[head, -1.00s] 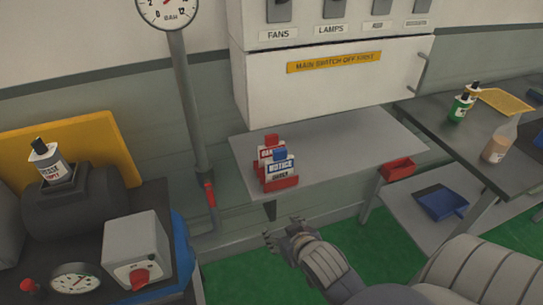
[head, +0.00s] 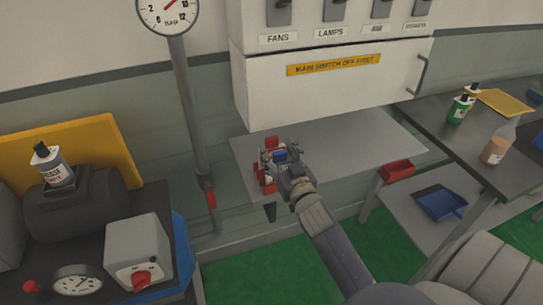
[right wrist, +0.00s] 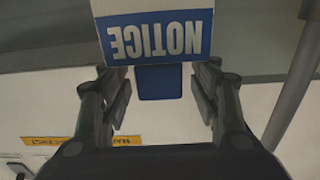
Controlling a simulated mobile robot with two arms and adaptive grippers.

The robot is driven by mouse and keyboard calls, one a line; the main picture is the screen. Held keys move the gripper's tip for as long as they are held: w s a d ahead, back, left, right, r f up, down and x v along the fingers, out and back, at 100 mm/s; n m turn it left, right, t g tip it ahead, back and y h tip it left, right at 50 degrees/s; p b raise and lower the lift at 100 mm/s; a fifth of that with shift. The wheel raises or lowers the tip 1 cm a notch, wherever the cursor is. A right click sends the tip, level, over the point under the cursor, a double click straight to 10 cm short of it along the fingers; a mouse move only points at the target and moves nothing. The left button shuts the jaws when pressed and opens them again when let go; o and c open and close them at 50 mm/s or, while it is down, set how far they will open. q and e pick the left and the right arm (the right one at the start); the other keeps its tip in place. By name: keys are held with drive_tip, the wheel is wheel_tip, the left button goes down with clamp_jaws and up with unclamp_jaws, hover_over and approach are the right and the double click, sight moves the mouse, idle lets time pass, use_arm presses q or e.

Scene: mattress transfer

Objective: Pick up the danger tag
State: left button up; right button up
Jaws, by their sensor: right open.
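The danger tag (head: 271,143) stands on the shelf below the white cabinet. Only its red top and a little of its side show in the head view, behind my right gripper. The blue and white notice tag (right wrist: 157,38) stands in front of it, with its lettering upside down in the right wrist view. My right gripper (head: 281,157) is open at the tags. In the right wrist view its fingers are on either side of the notice tag's blue tab (right wrist: 159,82), with gaps. The red holder (head: 266,182) is mostly hidden. My left gripper is not in view.
The grey shelf (head: 365,145) is bare to the right of the tags. The white cabinet (head: 330,88) hangs above and behind them. A gauge post (head: 187,110) stands to the left.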

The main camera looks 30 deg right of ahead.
sight(273, 142)
drive_tip(key=shift+p+x, duration=0.6)
drive_tip(key=shift+x, duration=2.4)
drive_tip(key=shift+s, duration=0.1)
clamp_jaws()
